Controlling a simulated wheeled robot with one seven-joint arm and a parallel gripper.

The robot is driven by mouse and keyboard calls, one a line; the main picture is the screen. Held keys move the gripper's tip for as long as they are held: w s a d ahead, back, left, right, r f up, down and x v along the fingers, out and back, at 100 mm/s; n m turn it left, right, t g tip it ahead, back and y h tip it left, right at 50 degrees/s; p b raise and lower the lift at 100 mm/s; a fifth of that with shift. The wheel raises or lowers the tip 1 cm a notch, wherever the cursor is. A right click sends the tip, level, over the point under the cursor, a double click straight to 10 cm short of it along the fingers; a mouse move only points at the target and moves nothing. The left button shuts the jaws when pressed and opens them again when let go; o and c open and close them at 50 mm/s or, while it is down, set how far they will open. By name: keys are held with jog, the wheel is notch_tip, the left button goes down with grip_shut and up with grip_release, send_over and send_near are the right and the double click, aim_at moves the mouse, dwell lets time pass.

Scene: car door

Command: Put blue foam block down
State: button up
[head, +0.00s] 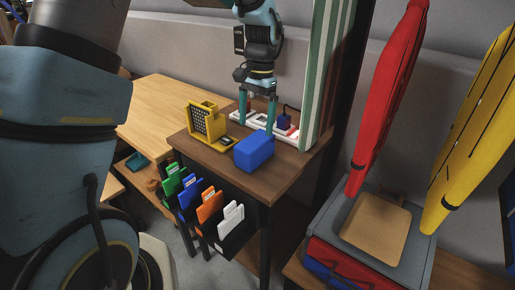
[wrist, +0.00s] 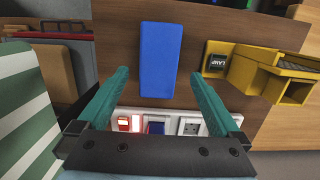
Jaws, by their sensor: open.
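The blue foam block (head: 254,151) lies on the brown wooden tabletop (head: 283,170), near its front edge in the head view. In the wrist view the block (wrist: 161,55) rests flat on the wood, ahead of the fingers. My gripper (head: 256,118) is open, with its two teal fingers pointing down behind the block in the head view. In the wrist view the fingertips of my gripper (wrist: 160,74) are wide apart with the block between and beyond them. No finger appears to touch the block.
A white power strip (head: 250,119) with a red switch and a dark blue plug lies behind the block, below my fingers. A yellow holder (head: 207,122) stands left of the block. A green-and-white striped panel (head: 322,75) rises at right. Coloured folders (head: 210,207) hang on the table's side.

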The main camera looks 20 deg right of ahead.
aim_at(255, 140)
jog(key=shift+s+a+f+p, duration=0.15)
jog(key=shift+f+p, duration=0.35)
jog(key=shift+f, duration=1.1)
jog(key=shift+s+a+f+p, duration=0.1)
jog(key=shift+f+p, duration=0.4)
jog(key=shift+f, duration=1.1)
